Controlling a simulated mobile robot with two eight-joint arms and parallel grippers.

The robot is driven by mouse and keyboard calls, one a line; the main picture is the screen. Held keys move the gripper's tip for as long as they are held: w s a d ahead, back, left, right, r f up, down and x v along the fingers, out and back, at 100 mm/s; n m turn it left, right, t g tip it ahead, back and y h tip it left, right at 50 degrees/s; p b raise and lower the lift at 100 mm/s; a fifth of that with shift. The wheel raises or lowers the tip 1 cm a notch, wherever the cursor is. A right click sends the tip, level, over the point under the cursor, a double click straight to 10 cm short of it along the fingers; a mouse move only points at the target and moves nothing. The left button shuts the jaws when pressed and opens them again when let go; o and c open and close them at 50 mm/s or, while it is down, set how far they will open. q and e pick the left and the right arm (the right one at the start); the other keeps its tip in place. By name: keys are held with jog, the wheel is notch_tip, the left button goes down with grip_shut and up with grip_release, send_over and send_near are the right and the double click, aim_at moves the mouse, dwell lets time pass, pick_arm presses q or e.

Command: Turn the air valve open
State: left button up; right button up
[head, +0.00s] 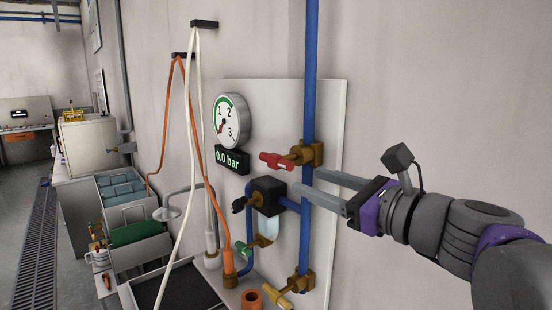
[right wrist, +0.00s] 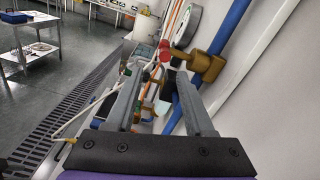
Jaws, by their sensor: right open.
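A valve with a red lever handle (head: 276,161) and a brass body (head: 312,154) sits on the blue vertical pipe (head: 310,90). The red handle points left, across the pipe. My right gripper (head: 305,181) is open and empty, its fingers pointing left just below the brass body. In the right wrist view the red handle (right wrist: 165,50) shows just beyond the fingertips (right wrist: 161,67); I see no clear contact. The gauge (head: 231,121) has a display (head: 232,160) reading 0.0 bar. My left gripper is not in view.
Below are a black regulator (head: 267,194), a green-handled valve (head: 245,249) and a yellow-handled valve (head: 278,299). Orange (head: 188,120) and white (head: 201,110) hoses hang at left. Bins (head: 125,187) and a black tray (head: 180,290) stand lower left. The wall right of the panel is clear.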

aim_at(277, 161)
jog(key=shift+w+r+m, duration=0.25)
jog(key=shift+r+m, duration=0.05)
jog(key=shift+r, duration=0.3)
jog(key=shift+w+a+r, duration=0.1)
jog(key=shift+w+a, duration=0.1)
jog(key=shift+w, duration=0.1)
jog(key=p+x, duration=0.1)
jog(key=x, duration=0.8)
jog(key=shift+w+a, duration=0.1)
jog(key=shift+w, duration=0.2)
grip_shut()
